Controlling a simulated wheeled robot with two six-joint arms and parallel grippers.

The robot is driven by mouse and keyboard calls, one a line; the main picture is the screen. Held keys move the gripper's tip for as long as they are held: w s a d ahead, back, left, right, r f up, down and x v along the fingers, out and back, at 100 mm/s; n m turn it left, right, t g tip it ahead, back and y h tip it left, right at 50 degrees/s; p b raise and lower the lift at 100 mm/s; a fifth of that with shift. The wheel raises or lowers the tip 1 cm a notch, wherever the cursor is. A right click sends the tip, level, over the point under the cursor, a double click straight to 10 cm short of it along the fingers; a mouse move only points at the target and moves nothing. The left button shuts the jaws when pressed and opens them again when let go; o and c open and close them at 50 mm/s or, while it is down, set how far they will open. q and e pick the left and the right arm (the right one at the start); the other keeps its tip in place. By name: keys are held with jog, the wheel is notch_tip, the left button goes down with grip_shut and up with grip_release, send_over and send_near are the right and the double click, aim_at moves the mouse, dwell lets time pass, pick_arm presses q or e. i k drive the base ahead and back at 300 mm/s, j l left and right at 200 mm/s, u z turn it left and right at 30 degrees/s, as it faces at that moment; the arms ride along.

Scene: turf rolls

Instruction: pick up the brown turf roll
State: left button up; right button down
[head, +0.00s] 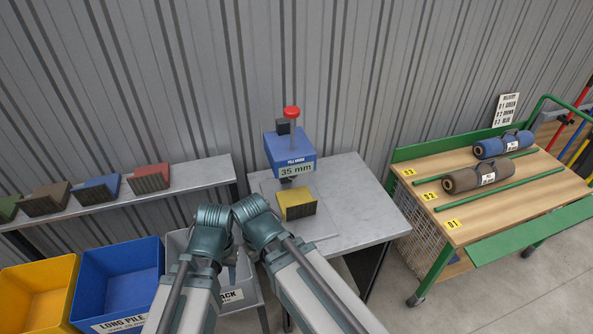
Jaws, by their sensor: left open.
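The brown turf roll (475,178) lies on the wooden top of the green-framed cart at the right, near the 02 label. It has a white tag and a dark handle. The blue turf roll (503,144) lies behind it, near the 03 label. My two arms reach up from the bottom middle, well left of the cart. My left gripper (231,273) is open, partly hidden between the arm links and far from the brown roll. My right gripper is hidden behind its arm.
The cart (545,215) has green dividing rods and an empty 01 lane in front. A grey table (365,215) left of it holds a blue 35 mm gauge (288,150) and yellow sample (296,205). Bins (118,280) and a sample shelf (195,178) stand left. Floor shows right.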

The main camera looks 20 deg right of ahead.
aim_at(490, 170)
jog(key=z, duration=1.9)
jog(key=i+l+u, duration=0.1)
jog(key=l, duration=0.25)
jog(key=i+l, duration=0.2)
jog(key=i+l+u, duration=0.15)
jog(key=l, duration=0.3)
jog(key=i+l, duration=0.15)
jog(key=l, duration=0.2)
jog(key=i+l+u, duration=0.15)
jog(key=l, duration=0.6)
jog(key=i+u, duration=0.05)
